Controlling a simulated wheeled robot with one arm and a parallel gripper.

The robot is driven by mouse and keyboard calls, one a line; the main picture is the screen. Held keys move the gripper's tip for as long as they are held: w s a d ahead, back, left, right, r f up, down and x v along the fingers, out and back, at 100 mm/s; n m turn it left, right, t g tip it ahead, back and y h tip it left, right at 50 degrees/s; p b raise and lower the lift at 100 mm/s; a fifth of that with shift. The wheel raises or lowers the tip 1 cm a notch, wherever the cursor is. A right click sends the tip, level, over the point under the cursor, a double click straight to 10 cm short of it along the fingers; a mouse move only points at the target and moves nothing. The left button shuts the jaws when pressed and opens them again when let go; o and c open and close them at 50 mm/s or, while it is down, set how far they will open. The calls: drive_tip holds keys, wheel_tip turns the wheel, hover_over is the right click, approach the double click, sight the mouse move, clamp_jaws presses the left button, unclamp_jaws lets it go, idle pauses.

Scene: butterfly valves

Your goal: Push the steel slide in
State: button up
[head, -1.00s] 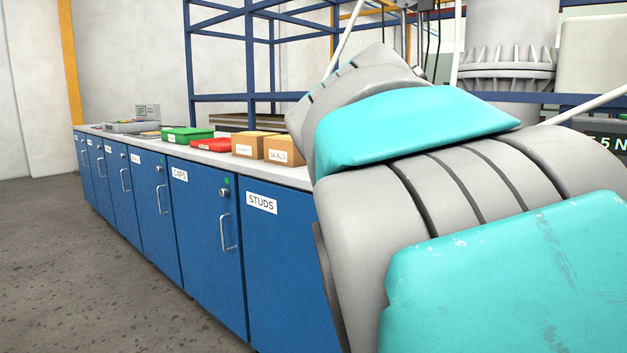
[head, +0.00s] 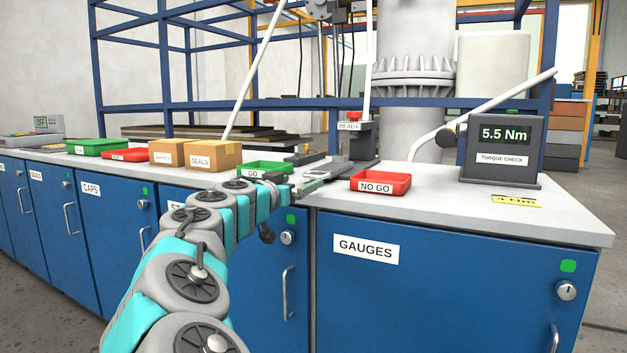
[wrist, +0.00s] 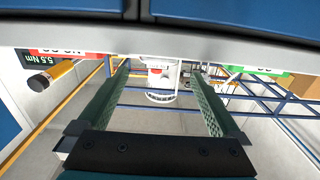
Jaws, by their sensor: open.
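My gripper (head: 308,184) is in the head view at the front edge of the bench, low and level with the top. It points toward a grey fixture (head: 361,141) with a READY label and a red top. A flat grey metal piece (head: 338,169), which looks like the steel slide, lies at the foot of the fixture, just beyond my fingers. I cannot tell whether they touch. In the wrist view the two green fingers (wrist: 157,82) are apart with nothing held between them. The bench edge crosses the top of that view, and the slide is not clear there.
A green GO tray (head: 265,168) is left of the fixture and a red NO GO tray (head: 380,183) is close on its right. A torque check box (head: 502,152) stands further right. Cardboard boxes (head: 214,155) are to the left. White slanted bars rise behind.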

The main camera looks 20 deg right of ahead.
sight(312, 176)
drive_tip(key=p+x, duration=0.1)
drive_tip(key=x, duration=0.6)
drive_tip(key=shift+w+d, duration=0.15)
drive_tip(key=shift+d, duration=0.1)
clamp_jaws()
idle(0.6)
